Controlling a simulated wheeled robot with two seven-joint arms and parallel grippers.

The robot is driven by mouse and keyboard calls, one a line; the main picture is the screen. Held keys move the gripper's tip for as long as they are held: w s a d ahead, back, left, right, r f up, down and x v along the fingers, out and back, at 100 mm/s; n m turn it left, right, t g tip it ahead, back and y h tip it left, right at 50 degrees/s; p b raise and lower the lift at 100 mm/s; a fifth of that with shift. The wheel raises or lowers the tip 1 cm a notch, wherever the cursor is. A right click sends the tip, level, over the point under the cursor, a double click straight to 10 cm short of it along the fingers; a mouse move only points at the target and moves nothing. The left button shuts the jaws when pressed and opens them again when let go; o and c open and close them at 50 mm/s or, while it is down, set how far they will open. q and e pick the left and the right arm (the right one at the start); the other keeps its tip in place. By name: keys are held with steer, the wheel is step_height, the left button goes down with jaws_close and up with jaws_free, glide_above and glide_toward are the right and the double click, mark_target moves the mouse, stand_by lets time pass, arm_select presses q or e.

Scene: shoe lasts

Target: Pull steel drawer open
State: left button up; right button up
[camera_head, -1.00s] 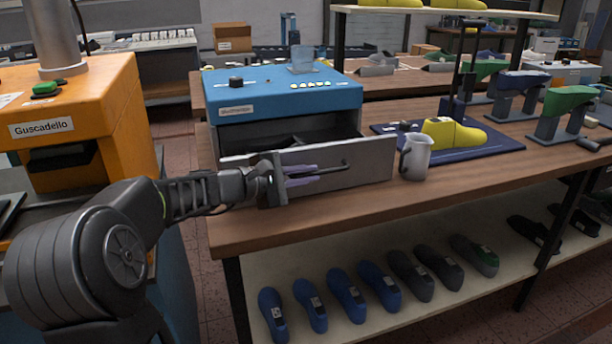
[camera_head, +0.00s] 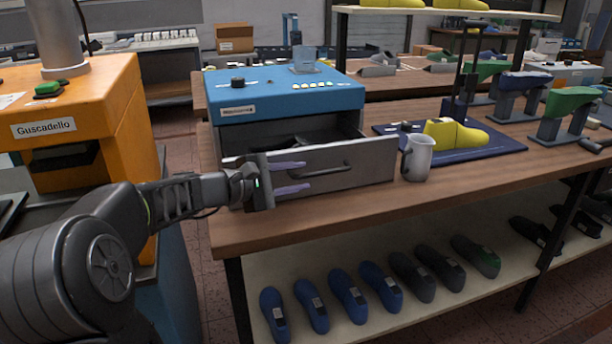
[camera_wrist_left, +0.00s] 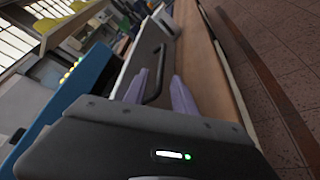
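The steel drawer (camera_head: 350,168) stands pulled out from the front of the blue-topped machine (camera_head: 282,97). Its dark interior shows behind the front panel. The drawer's dark bar handle (camera_head: 328,170) is on the panel's front; it also shows in the left wrist view (camera_wrist_left: 155,75). My left gripper (camera_head: 305,176) is in front of the panel's left part, its two purple fingers spread apart and pointing right toward the handle. In the left wrist view the fingers (camera_wrist_left: 160,92) are also apart. My right gripper is not in view.
A white mug (camera_head: 418,158) stands close to the drawer's right end. A yellow shoe last (camera_head: 455,134) sits on a dark blue board (camera_head: 500,145) farther right. The wooden table's front edge (camera_head: 330,222) runs below the drawer. An orange machine (camera_head: 105,150) stands at left.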

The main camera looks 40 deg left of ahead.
arm_select(q)
steer(key=v, duration=0.4)
steer(key=shift+s, duration=0.15)
steer(key=shift+s, duration=0.1)
stand_by(0.3)
